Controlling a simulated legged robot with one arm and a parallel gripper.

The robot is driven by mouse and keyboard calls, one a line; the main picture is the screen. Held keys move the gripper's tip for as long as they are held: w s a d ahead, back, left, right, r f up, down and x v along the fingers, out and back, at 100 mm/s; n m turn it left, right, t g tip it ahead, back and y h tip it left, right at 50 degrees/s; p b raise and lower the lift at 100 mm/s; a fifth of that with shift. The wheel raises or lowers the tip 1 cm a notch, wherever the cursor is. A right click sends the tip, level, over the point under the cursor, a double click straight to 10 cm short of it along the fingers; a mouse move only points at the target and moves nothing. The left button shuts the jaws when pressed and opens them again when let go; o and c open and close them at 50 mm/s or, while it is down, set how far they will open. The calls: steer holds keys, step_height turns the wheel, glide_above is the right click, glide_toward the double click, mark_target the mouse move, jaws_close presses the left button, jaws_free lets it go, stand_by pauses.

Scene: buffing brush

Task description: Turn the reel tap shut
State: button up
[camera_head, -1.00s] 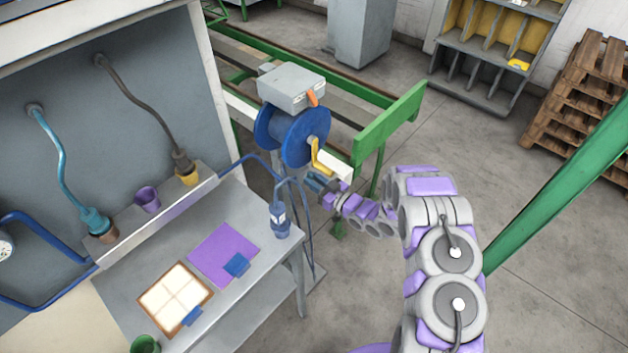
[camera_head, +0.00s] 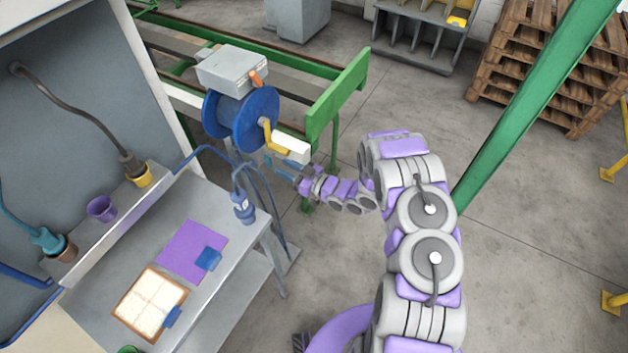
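The blue hose reel (camera_head: 262,118) stands upright beyond the bench's far right corner. On top of it is a grey box (camera_head: 234,69) with a small orange lever (camera_head: 256,79), which looks like the tap. A yellow crank (camera_head: 268,134) with a white grip (camera_head: 291,148) is on the reel's right face. My arm reaches in from the lower right. My gripper (camera_head: 279,167) is just below the crank and white grip, well below the orange lever. Its fingers are small and partly lost against the reel's stand, so their opening and any contact are unclear.
The grey bench (camera_head: 226,262) at left holds a purple mat (camera_head: 191,250), a framed tile panel (camera_head: 149,303) and a blue bottle (camera_head: 243,207) near my gripper. A green rail frame (camera_head: 338,92) stands behind the reel. A green post (camera_head: 530,95) rises at right; floor between is clear.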

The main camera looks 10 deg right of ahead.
steer(key=v, duration=1.2)
steer(key=shift+a+f, duration=0.1)
